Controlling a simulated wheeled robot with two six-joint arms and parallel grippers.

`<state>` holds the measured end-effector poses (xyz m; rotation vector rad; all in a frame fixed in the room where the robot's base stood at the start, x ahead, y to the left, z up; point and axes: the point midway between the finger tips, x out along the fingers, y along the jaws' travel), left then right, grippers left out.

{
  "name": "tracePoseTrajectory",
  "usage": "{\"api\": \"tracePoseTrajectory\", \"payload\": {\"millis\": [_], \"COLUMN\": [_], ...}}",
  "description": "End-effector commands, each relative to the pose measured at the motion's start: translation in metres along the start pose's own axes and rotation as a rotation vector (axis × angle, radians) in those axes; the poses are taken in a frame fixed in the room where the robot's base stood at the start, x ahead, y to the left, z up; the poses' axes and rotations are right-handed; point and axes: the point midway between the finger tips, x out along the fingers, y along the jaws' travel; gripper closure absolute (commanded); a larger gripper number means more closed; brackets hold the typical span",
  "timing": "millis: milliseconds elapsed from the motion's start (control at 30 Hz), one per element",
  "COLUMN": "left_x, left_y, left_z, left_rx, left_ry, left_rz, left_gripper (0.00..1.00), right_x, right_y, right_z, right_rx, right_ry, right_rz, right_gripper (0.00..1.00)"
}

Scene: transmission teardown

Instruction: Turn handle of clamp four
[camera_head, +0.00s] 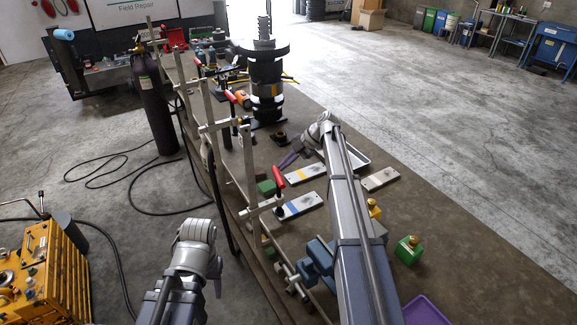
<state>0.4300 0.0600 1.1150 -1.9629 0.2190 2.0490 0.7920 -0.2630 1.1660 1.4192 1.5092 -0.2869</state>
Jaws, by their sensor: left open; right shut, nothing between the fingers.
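Several bar clamps stand along the table's left edge. One red clamp handle (278,177) stands upright near the middle. A second red handle (230,96) is tilted farther back, and another (198,61) shows farther still. I cannot tell by marking which is clamp four. My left gripper (217,286) is at the lower left, off the table's edge and apart from the clamps; its fingers are mostly hidden behind its wrist, and it is open. My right gripper (287,161) is shut and empty over the table, behind the nearest red handle and apart from it.
A black and silver transmission shaft (266,85) stands at the back of the table (460,265). Labelled plates (300,206), green blocks (408,250) and a purple tray (424,312) lie around my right arm. A dark gas cylinder (152,105) and yellow cabinet (60,270) stand left.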

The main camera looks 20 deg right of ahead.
Motion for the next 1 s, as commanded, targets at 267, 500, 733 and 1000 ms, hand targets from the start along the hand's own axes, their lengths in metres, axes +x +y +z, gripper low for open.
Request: {"api": "tracePoseTrajectory", "payload": {"millis": [267,500,733,1000], "left_x": [0.0,0.0,0.0,0.0], "left_y": [0.0,0.0,0.0,0.0], "left_z": [0.0,0.0,0.0,0.0], "left_rx": [0.0,0.0,0.0,0.0], "left_ry": [0.0,0.0,0.0,0.0], "left_rz": [0.0,0.0,0.0,0.0], "left_gripper": [0.5,0.5,0.5,0.5], "right_x": [0.0064,0.0087,0.0093,0.0093], "right_y": [0.0074,0.0098,0.0104,0.0103], "right_z": [-0.0035,-0.0051,-0.0055,-0.0056], "right_rx": [0.0,0.0,0.0,0.0], "right_ry": [0.001,0.0,0.0,0.0], "right_rz": [0.0,0.0,0.0,0.0], "right_gripper": [1.0,1.0,1.0,1.0]}}
